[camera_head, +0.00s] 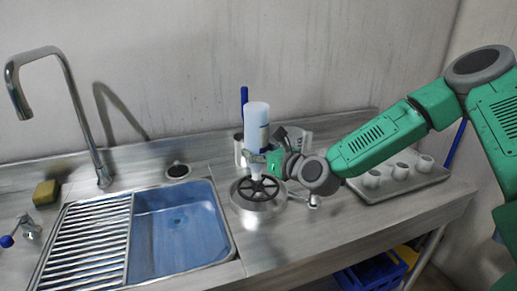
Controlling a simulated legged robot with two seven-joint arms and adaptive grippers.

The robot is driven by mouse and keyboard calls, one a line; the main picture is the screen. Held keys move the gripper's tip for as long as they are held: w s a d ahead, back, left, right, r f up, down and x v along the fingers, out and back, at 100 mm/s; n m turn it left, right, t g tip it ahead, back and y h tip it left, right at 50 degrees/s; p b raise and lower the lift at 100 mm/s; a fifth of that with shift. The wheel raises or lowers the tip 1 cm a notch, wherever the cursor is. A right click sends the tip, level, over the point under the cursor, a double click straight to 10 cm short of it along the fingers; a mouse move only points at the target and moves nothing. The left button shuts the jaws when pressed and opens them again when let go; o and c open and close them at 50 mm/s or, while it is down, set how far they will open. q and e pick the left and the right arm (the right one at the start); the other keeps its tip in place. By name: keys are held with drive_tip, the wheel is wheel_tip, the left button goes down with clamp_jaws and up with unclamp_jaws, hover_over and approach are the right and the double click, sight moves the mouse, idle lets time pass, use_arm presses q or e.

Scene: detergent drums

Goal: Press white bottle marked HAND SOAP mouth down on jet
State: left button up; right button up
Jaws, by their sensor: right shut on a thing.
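The white bottle (257,117) is upside down, its base up and its narrow end pointing at the rinser. A dark label band shows at its lower right edge, too small to read. My right gripper (262,158) is shut on the bottle's lower part from the right. The round metal rinser (243,207) with a dark spoked grate stands on the counter directly below. The bottle's mouth is at or just above the grate's centre; I cannot tell whether it touches, and the jet is hidden. My left gripper is not in view.
A blue sink (181,232) with a ribbed drainer and tall tap (82,120) lies left. A sponge (46,193) sits far left. A metal jug and blue-handled item stand behind the bottle. A tray (432,183) with several white cups is right.

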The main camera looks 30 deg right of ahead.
sight(264, 165)
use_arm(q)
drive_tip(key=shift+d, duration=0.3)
use_arm(e)
drive_tip(key=shift+d+f, duration=0.15)
drive_tip(key=shift+d, duration=0.3)
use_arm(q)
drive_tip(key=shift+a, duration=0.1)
use_arm(e)
drive_tip(key=shift+a, duration=0.25)
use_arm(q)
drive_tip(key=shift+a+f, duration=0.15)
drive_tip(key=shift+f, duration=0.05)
use_arm(e)
drive_tip(key=shift+s+a+r, duration=0.15)
drive_tip(key=shift+a+r, duration=0.05)
drive_tip(key=shift+a, duration=0.05)
drive_tip(key=shift+d, duration=0.15)
use_arm(q)
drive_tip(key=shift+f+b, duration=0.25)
drive_tip(key=shift+b, duration=0.25)
